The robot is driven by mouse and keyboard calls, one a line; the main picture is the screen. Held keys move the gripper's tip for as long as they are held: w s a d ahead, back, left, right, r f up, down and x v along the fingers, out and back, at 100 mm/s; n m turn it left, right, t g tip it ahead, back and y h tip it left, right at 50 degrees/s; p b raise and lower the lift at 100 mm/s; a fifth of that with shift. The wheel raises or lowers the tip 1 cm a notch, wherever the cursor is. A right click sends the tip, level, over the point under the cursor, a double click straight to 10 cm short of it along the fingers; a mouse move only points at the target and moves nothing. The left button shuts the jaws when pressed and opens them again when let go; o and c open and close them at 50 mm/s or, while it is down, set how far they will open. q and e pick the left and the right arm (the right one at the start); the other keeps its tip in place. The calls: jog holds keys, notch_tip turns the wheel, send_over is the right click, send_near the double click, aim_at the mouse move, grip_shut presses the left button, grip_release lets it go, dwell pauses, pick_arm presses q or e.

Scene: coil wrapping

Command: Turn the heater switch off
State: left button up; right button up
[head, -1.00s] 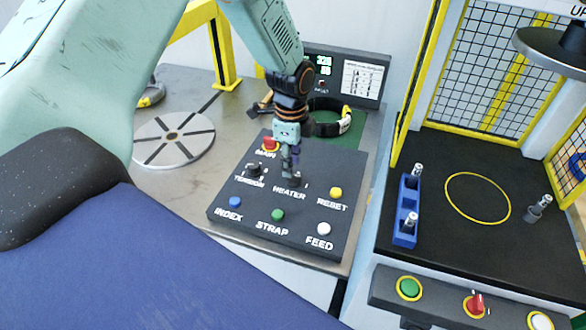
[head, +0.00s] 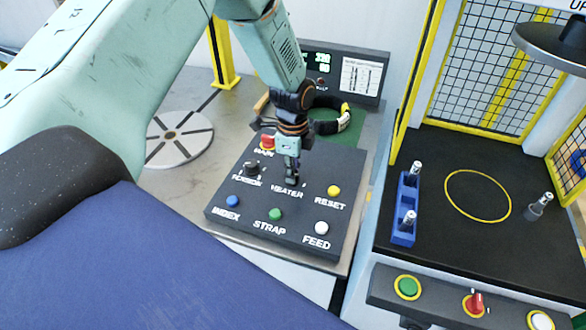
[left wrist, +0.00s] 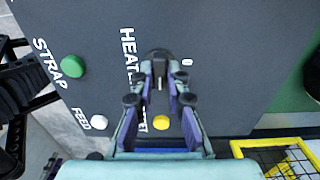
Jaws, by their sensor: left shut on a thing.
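The dark control panel (head: 262,225) lies on the bench, with the labels MAIN, TENSION, HEATER, RESET, INDEX, STRAP and FEED. My left gripper (head: 292,181) reaches down onto the panel at the HEATER label. In the left wrist view, the black heater switch (left wrist: 159,58) sits between the HEATER lettering and a white 0 mark. My left gripper (left wrist: 160,92) is shut on this switch there. In the head view the fingers mostly hide the switch, and I cannot tell its setting. My right gripper is not in view.
Near the gripper are a red main button (head: 267,142), the tension knob (head: 251,168) and a yellow reset button (head: 333,190). A display (head: 345,75) stands behind. On the right is a caged station with a blue holder (head: 406,205). A slotted disc (head: 180,138) lies left.

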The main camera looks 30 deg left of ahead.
pick_arm(q)
jog(key=shift+a+r, duration=0.15)
jog(key=shift+r, duration=0.05)
grip_shut()
jog(key=n+p, duration=0.1)
jog(key=n, duration=0.3)
jog(key=shift+p, duration=0.4)
jog(key=n+p, duration=0.1)
jog(key=n, duration=0.3)
jog(key=shift+n+p, duration=0.3)
jog(key=shift+p, duration=0.1)
jog(key=n+p, duration=0.2)
jog(key=n, duration=0.3)
jog(key=shift+n+p, duration=0.6)
jog(key=shift+n, duration=1.6)
